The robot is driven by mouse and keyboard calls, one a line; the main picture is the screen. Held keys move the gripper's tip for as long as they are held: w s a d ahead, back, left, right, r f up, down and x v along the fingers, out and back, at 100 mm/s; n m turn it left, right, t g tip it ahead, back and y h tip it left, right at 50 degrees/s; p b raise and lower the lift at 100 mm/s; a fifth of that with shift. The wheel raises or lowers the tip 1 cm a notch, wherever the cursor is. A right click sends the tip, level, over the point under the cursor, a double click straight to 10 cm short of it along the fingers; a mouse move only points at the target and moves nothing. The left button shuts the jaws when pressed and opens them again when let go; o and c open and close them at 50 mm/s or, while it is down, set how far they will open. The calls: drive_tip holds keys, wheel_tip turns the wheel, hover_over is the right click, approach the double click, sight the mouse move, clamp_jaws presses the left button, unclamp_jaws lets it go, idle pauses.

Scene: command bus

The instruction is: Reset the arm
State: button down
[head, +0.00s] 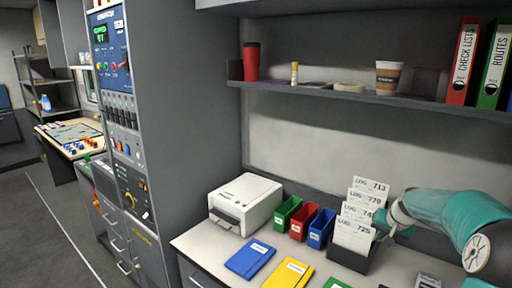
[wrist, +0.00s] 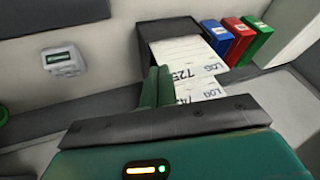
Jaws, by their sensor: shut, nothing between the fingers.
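My gripper (wrist: 156,86) is shut and empty in the wrist view, its two green fingers together. They point toward the black card holder (wrist: 165,32) with white LOG cards (wrist: 190,52). In the head view my teal arm reaches in from the right, and its end is beside the LOG cards (head: 352,233) in their dark holder (head: 346,262). The fingertips are hard to make out there. I cannot tell whether they touch the cards.
Green (head: 287,211), red (head: 303,222) and blue (head: 321,228) bins stand left of the cards, by a white printer-like machine (head: 245,203). Blue (head: 250,259) and yellow (head: 288,274) notebooks lie in front. A shelf (head: 330,92) with a red cup (head: 251,62) and binders (head: 464,62) runs above.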

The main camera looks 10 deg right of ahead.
drive_tip(key=s+a+r+n+h, duration=0.15)
drive_tip(key=s+a+r, duration=0.3)
drive_tip(key=a, duration=0.65)
drive_tip(key=s+a+r+n+y, duration=0.1)
drive_tip(key=s+a+r+n, duration=0.3)
drive_tip(key=a, duration=0.8)
drive_tip(key=s+a+n, duration=0.1)
drive_tip(key=s+a, duration=0.5)
drive_tip(key=s, duration=0.3)
drive_tip(key=s+a+r, duration=0.1)
drive_tip(key=s+a, duration=0.6)
drive_tip(key=s, duration=0.3)
drive_tip(key=shift+a+r+n+y, duration=0.15)
drive_tip(key=shift+r+n+y, duration=0.1)
drive_tip(key=shift+n+y, duration=0.15)
